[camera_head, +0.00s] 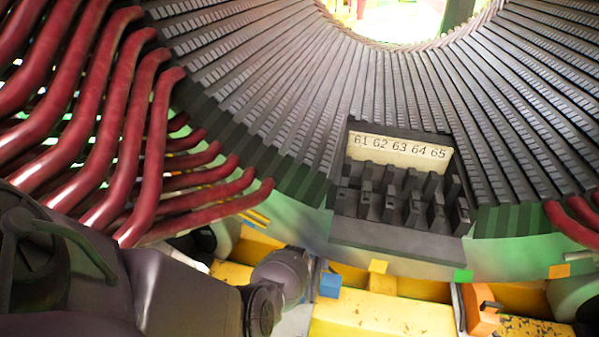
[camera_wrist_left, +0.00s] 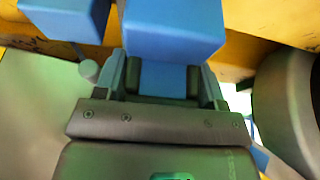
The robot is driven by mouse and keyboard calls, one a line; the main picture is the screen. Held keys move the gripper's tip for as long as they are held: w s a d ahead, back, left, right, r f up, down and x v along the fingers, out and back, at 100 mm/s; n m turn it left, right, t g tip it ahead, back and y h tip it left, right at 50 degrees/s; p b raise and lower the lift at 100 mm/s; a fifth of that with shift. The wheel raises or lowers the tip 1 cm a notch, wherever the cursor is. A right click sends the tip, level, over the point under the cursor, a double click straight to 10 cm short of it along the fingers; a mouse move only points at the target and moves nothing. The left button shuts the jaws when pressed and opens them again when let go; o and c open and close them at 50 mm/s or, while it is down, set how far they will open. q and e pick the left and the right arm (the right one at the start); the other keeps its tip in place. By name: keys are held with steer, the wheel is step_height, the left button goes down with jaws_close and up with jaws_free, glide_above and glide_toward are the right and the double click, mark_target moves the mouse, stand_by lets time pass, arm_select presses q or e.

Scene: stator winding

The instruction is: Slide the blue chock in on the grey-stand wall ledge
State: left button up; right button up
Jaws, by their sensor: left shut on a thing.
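The blue chock (camera_wrist_left: 172,30) is between the fingers of my left gripper (camera_wrist_left: 165,78), which is shut on it, in the left wrist view. The chock is at the yellow wall ledge (camera_wrist_left: 262,52), but contact with it cannot be told. In the head view my left gripper (camera_head: 316,282) is below the stator's lower edge, with a small blue block (camera_head: 330,285) at its tip. A dark grey rounded body (camera_wrist_left: 288,110), possibly the grey stand, is right of the gripper in the wrist view. My right gripper is out of view.
A second blue block (camera_wrist_left: 68,14) is left of the held one. The slotted stator (camera_head: 280,90) hangs above, with red bent coils (camera_head: 150,140) at left and a numbered dark rack (camera_head: 400,190). An orange block (camera_head: 480,308) sits right on the yellow base (camera_head: 385,315).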

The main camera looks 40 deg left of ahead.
arm_select(q)
steer(key=shift+w+a, duration=0.1)
steer(key=shift+w, duration=0.1)
steer(key=o, duration=1.3)
steer(key=shift+o, duration=0.2)
